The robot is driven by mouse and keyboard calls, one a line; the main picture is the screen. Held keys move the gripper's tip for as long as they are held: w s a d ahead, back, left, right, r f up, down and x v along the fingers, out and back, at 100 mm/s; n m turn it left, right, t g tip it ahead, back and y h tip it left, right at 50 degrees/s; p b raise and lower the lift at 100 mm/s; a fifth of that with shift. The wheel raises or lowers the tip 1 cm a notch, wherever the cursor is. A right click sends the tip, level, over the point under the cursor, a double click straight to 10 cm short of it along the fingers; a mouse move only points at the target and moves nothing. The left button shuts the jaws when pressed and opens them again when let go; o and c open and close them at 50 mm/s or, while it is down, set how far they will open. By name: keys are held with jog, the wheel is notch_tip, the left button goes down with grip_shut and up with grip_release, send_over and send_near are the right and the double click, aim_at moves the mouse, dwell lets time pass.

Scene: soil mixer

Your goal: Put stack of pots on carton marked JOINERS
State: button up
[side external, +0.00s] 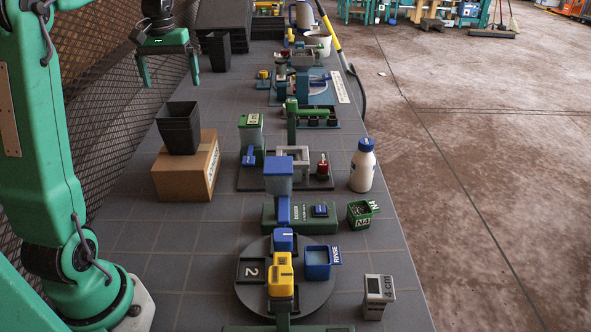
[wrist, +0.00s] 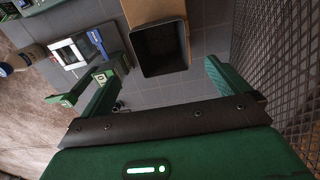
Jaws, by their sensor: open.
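A black square pot (side external: 180,130) stands upright on top of a brown cardboard carton (side external: 180,176) at the left of the bench. I cannot tell whether several pots are nested in it. The carton has print on its right face, too small to read. A second black pot (side external: 219,52) stands on the bench farther back. My gripper (side external: 169,78) is open and empty, pointing down, above and behind the carton, apart from both pots. In the wrist view the pot on the carton (wrist: 160,50) shows ahead between my fingers, with part of the carton (wrist: 152,11) beyond it.
A mixer station with a grey turntable (side external: 245,290), green and blue blocks and a blue cup (side external: 318,262) fills the middle. A white bottle (side external: 363,165) stands at the right edge. Dark stacked trays (side external: 222,22) stand at the back. A mesh wall (side external: 100,90) runs along the left.

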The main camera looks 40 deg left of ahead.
jog(key=shift+d+r, duration=0.15)
jog(key=shift+d, duration=0.3)
jog(key=s+d+r+m+t, duration=0.1)
jog(key=s+d+m, duration=0.1)
jog(key=d, duration=0.5)
jog(key=s+d+m+t, duration=0.1)
jog(key=s+d+m, duration=0.1)
jog(key=d, duration=0.5)
jog(key=s+d+f+m+t, duration=0.3)
jog(key=s+d+f+m, duration=0.2)
jog(key=s+d, duration=0.4)
jog(key=shift+s+d+f+t, duration=0.3)
jog(key=shift+d+f, duration=0.05)
jog(key=shift+d, duration=0.65)
